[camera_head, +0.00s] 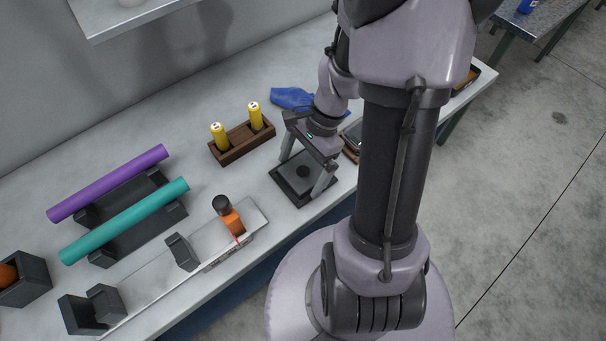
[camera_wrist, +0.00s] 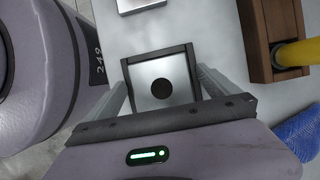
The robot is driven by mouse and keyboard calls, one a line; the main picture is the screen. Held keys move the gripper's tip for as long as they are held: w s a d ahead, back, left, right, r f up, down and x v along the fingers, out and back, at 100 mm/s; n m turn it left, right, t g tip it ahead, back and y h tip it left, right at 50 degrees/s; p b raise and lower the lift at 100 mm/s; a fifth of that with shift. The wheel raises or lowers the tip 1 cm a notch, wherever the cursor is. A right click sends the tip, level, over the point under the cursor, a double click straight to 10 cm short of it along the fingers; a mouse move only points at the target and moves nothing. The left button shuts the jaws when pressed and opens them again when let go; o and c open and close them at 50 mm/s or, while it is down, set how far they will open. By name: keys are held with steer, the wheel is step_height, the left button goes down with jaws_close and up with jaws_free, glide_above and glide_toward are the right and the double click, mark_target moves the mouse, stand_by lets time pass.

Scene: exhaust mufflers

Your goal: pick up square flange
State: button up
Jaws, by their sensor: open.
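The square flange (camera_head: 297,178) is a flat grey metal plate with a round dark hole in its middle. It lies in a dark square tray (camera_head: 290,192) on the table, near the front edge. In the wrist view the flange (camera_wrist: 151,94) shows between the fingers, framed by the tray's dark rim (camera_wrist: 127,72). My gripper (camera_head: 305,178) is open, pointing down over the tray, with one finger on each side of the flange. In the wrist view my gripper (camera_wrist: 162,88) has nothing between its fingers but the flange below. I cannot tell whether the fingertips touch it.
A wooden holder (camera_head: 243,145) with two yellow cylinders stands behind the tray. A blue glove (camera_head: 291,97) lies farther back. A grey fixture with an orange clamp (camera_head: 232,221) is close at left. Purple (camera_head: 108,183) and teal (camera_head: 125,220) tubes rest on dark cradles farther left.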

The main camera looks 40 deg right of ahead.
steer(key=c, duration=2)
